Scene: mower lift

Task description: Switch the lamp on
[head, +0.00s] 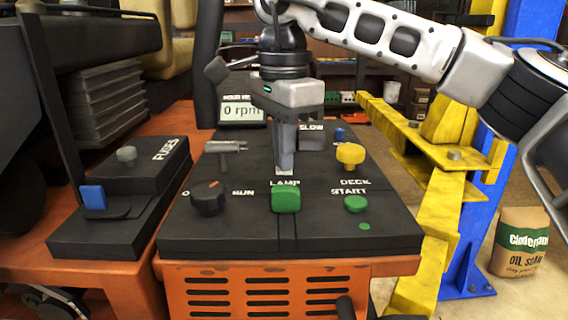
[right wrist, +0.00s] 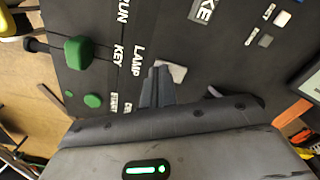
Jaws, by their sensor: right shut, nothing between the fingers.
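The LAMP label (head: 285,183) is on the black control panel (head: 240,240), just beyond the green key knob (head: 286,199). A light grey switch piece (right wrist: 174,71) lies beside the LAMP label (right wrist: 138,61) in the right wrist view. My right gripper (head: 285,170) points down at the panel just behind the LAMP label, shut and empty. Its fingertips (right wrist: 158,73) are right beside the switch piece and partly cover it; I cannot tell whether they touch. Whether the switch is on cannot be made out. My left gripper is not in view.
Around the gripper are a black RUN knob (head: 208,198), a grey lever (head: 226,152), a yellow DECK knob (head: 350,155) and a green START button (head: 356,204). A FUSES box (head: 130,190) is left. A yellow-and-blue lift (head: 480,215) and a sack (head: 520,242) are right.

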